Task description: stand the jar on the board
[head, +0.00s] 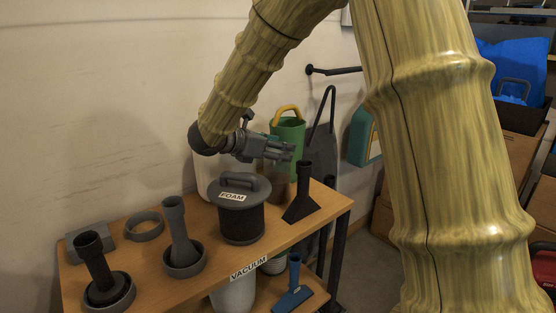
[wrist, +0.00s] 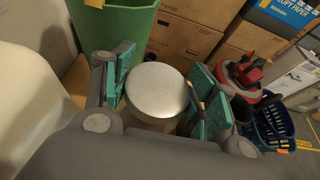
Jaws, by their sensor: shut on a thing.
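My gripper (head: 284,151) is above the back of the wooden bench top in the head view. In the wrist view its two green-padded fingers (wrist: 160,88) are shut on a jar (wrist: 155,94), one on each side. The jar shows a round, pale silver lid, with a little of its pale body below. No separate board can be told for certain; the wooden bench top (head: 225,254) is the flat board-like surface in view.
A black filter labelled FOAM (head: 241,222), a black crevice nozzle (head: 302,195) and several dark attachments stand on the bench. A green container (head: 288,130) with a yellow handle is behind my gripper. A white container (head: 204,174) is behind the filter.

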